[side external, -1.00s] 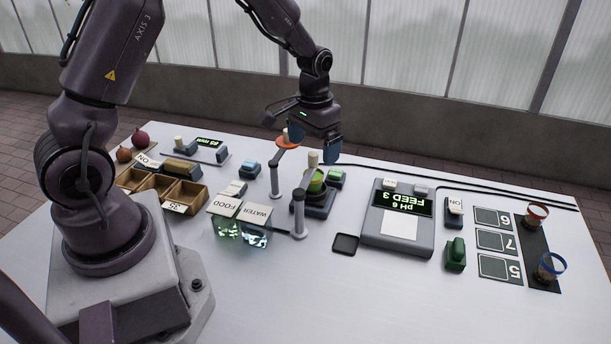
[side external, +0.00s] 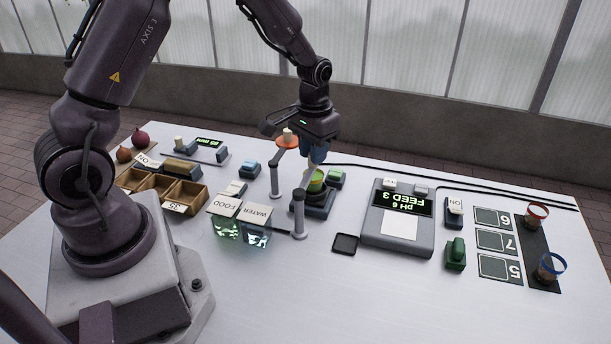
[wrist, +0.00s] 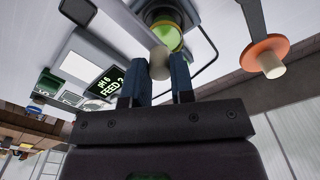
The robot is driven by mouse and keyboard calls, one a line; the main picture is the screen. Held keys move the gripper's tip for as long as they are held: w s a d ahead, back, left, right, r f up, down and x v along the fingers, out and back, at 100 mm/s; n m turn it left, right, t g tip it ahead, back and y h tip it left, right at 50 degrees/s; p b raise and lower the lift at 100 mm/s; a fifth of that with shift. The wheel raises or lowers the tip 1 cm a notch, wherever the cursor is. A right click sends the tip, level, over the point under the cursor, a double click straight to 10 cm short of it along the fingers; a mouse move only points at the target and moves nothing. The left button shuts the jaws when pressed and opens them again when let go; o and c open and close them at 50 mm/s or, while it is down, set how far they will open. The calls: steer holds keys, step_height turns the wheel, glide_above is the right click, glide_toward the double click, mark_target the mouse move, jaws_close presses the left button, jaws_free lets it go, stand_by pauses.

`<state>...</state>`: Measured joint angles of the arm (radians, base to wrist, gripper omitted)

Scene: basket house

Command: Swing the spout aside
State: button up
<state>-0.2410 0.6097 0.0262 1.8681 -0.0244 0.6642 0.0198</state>
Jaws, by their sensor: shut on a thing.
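The spout (side external: 305,183) is a slim grey arm reaching back from a short grey post (side external: 299,220) to a spot above a round green vessel (side external: 316,187) on a dark stand. My gripper (side external: 316,156) is over the spout's far end, its blue fingers shut on the cream knob there. The fingers hide the knob in the side view. In the wrist view the knob (wrist: 160,62) shows between the fingertips (wrist: 158,80), with the green vessel (wrist: 168,35) just beyond it.
An orange disc with a cream peg (side external: 287,140) stands on a post close left of my gripper. FOOD and WATER tanks (side external: 241,235) stand at front left. A display box (side external: 398,238) reading pH 6, FEED 3 is at right. A dark square pad (side external: 345,244) lies between.

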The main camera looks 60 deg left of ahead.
steer(key=shift+w+d, duration=0.1)
steer(key=shift+d, duration=0.05)
stand_by(0.3)
steer(key=shift+w+d, duration=0.5)
steer(key=shift+d, duration=0.25)
steer(key=shift+w+d, duration=0.45)
steer(key=shift+d, duration=0.3)
steer(key=shift+w+d, duration=0.15)
steer(key=shift+d, duration=0.8)
steer(key=shift+w+d, duration=0.1)
steer(key=shift+d, duration=0.85)
steer(key=shift+s+d, duration=0.25)
steer(key=shift+d, duration=0.7)
steer(key=shift+s+d, duration=0.25)
steer(key=shift+d, duration=0.65)
